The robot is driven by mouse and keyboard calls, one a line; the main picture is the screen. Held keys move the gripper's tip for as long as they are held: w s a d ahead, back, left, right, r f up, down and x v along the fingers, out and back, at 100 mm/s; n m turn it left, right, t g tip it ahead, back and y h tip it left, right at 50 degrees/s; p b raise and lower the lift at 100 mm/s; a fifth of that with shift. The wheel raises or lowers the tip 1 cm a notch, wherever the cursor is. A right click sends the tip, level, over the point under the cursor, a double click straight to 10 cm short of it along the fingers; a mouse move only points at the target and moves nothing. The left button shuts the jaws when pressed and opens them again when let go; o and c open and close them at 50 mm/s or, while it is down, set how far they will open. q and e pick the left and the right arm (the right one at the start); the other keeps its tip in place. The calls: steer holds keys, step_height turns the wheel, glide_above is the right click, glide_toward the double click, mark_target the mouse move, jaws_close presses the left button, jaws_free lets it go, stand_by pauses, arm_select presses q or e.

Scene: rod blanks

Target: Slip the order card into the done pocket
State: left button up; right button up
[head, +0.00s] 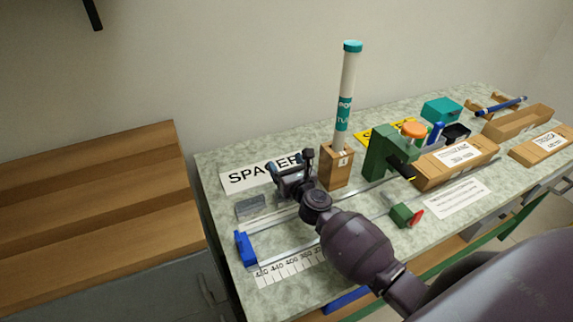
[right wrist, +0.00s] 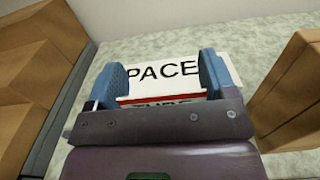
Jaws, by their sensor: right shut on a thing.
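My right gripper (head: 290,162) is over the back left part of the bench, in front of the SPACER sign. In the right wrist view its two blue fingers (right wrist: 165,78) stand apart, shut on the edges of a white card (right wrist: 162,98) with a red band and dark lettering, apparently the order card. The card's lower part is hidden behind the gripper body. In the head view I cannot make the card out. I cannot pick out the done pocket with certainty in either view. My left gripper is not in view.
The SPACER sign (head: 262,173) lies behind the gripper. A wooden block (head: 336,168) holding a tall white tube (head: 347,95) stands close to its right. A green fixture (head: 385,155) and wooden boxes (head: 455,162) are farther right. A blue stop (head: 244,248) sits at the front left.

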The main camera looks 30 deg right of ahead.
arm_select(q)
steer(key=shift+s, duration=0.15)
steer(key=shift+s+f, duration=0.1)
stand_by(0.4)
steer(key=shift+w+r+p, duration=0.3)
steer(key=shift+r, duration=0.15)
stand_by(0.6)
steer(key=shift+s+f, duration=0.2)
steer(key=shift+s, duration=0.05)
arm_select(e)
steer(key=shift+f, duration=0.1)
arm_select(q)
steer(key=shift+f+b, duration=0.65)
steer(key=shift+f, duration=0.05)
arm_select(e)
steer(key=shift+f, duration=0.7)
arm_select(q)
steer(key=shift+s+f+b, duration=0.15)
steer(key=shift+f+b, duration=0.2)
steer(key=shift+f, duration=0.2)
arm_select(e)
steer(key=shift+f, duration=0.45)
steer(key=shift+f, duration=0.2)
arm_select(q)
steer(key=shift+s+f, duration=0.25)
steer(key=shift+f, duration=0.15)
arm_select(e)
steer(key=shift+f, duration=0.1)
